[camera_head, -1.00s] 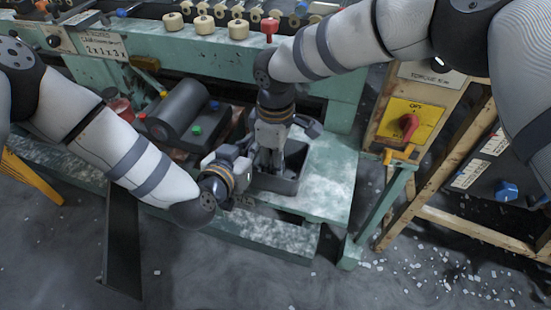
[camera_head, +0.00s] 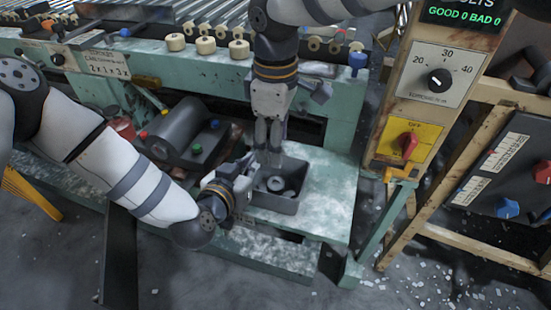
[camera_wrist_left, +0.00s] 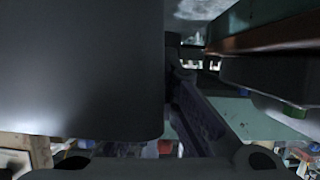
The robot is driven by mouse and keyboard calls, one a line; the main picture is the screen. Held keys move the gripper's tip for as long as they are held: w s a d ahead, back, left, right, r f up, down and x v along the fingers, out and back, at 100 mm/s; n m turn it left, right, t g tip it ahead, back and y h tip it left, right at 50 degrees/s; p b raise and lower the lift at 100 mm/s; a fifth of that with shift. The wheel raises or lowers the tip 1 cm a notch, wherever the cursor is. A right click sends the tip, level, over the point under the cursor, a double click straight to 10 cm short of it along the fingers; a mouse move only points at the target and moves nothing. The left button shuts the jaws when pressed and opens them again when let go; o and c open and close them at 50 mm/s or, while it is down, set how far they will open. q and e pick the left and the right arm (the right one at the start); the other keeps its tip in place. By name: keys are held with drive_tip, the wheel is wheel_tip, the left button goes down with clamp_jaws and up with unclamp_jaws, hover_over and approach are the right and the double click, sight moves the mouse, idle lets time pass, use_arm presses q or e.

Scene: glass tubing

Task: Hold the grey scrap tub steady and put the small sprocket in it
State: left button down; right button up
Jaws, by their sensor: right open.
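The grey scrap tub (camera_head: 272,204) stands on the pale green bench ledge. The small sprocket (camera_head: 277,183) appears as a round grey part on the tub's floor; other small pieces near it are hard to tell apart. My right gripper (camera_head: 269,160) points down above the tub, its fingers apart and empty. My left gripper (camera_head: 246,172) is at the tub's left wall and appears shut on it. In the left wrist view a large dark grey surface, seemingly the tub wall (camera_wrist_left: 85,70), fills the left side beside a dark finger; the other finger is hidden.
A dark cylindrical motor (camera_head: 178,127) with coloured knobs and a red pot (camera_head: 123,128) stand left of the tub. A post with a red switch (camera_head: 407,145) is at the right. The ledge (camera_head: 325,195) right of the tub is clear.

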idle(0.4)
use_arm(q)
drive_tip(key=c, duration=1.7)
unclamp_jaws()
